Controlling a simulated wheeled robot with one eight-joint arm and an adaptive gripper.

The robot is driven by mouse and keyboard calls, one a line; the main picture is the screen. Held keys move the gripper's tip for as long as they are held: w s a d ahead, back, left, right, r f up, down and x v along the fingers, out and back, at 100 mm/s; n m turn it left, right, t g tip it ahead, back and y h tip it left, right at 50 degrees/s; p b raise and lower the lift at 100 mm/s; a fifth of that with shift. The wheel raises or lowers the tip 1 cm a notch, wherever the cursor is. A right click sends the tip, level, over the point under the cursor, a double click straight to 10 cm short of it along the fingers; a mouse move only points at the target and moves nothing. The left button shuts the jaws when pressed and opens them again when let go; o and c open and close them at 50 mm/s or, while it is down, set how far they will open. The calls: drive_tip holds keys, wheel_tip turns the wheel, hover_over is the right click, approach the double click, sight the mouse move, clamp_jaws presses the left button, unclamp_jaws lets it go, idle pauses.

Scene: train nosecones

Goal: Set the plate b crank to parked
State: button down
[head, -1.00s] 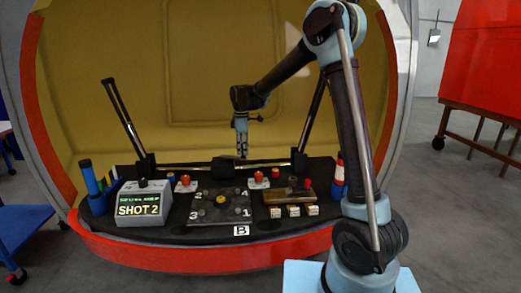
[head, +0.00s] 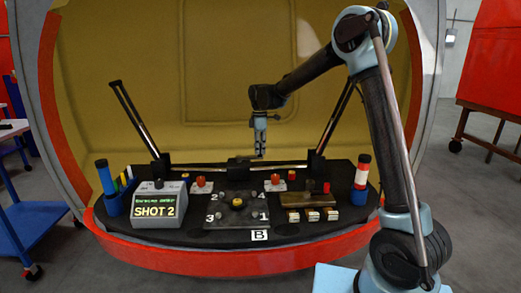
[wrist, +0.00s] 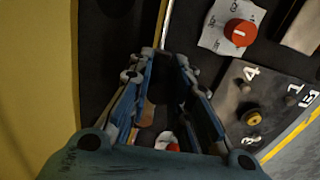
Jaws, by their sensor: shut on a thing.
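The numbered plate (head: 222,223) lies on the dark shelf with a B label (head: 259,235) in front and a knob (head: 237,204) at its middle. In the wrist view the plate (wrist: 270,85) shows at the right. A dark linkage with a middle block (head: 239,165) runs behind it, joining two upright arms; I take this block for the crank, though no label on it is legible. My gripper (head: 260,155) points down at the linkage, just right of the block. In the wrist view its fingers (wrist: 162,62) converge on a dark part; the contact is mostly hidden.
Two red knobs (head: 201,182) (head: 277,178) on white cards stand near the linkage. A grey box (head: 156,202) reading SHOT 2 is at left. The upright arms (head: 135,120) (head: 334,118) flank my gripper.

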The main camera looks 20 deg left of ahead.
drive_tip(key=shift+s+a, duration=0.1)
drive_tip(key=shift+a, duration=0.15)
drive_tip(key=c, duration=1.4)
unclamp_jaws()
drive_tip(key=shift+c, duration=0.2)
drive_tip(key=shift+d, duration=0.1)
wheel_tip(320, 180, up, 12)
